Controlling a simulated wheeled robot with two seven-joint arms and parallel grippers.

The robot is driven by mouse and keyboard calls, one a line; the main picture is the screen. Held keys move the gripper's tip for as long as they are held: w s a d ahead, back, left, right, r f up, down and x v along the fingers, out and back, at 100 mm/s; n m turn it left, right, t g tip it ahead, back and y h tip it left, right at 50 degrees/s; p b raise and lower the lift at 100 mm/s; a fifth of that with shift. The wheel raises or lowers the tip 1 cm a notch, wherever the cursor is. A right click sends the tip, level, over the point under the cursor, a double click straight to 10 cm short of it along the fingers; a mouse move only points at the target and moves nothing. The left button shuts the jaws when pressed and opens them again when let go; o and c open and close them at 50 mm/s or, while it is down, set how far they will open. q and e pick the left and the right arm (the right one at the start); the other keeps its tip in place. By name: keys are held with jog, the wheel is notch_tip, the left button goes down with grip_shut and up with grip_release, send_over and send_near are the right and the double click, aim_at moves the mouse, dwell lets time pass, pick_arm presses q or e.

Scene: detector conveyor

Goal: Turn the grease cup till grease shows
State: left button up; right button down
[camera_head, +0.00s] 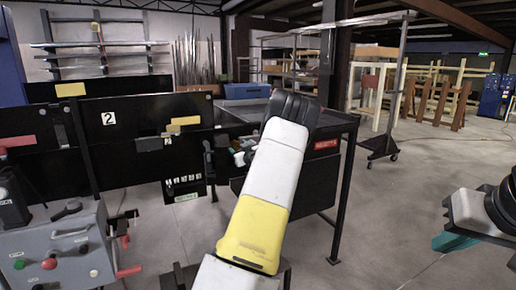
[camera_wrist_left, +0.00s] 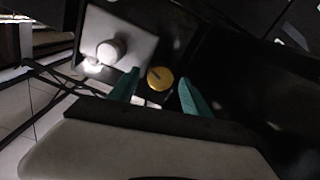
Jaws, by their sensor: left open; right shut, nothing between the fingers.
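A round yellow cap with a dark line across its face, which looks like the grease cup (camera_wrist_left: 160,78), shows in the left wrist view. My left gripper (camera_wrist_left: 159,80) is open, with one teal finger on each side of the cap. Dark gaps show between the fingers and the cap; I cannot tell how far it is in depth. No grease is visible. In the head view my left gripper (camera_head: 239,157) is small beside the dark stand, and the cap cannot be made out. My right gripper (camera_head: 453,241) is shut and empty at the right, over open floor.
A white round knob (camera_wrist_left: 110,52) on a grey plate (camera_wrist_left: 134,38) is close to the cap. A dark table (camera_head: 335,133) stands behind my left arm. A grey control box (camera_head: 60,250) with a red button and levers is at lower left.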

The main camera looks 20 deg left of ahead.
pick_arm(q)
jog(key=shift+a, duration=0.1)
grip_shut()
jog(key=shift+m, duration=0.3)
jog(key=m, duration=0.3)
jog(key=shift+w+m, duration=0.1)
jog(key=shift+m, duration=2.4)
grip_release()
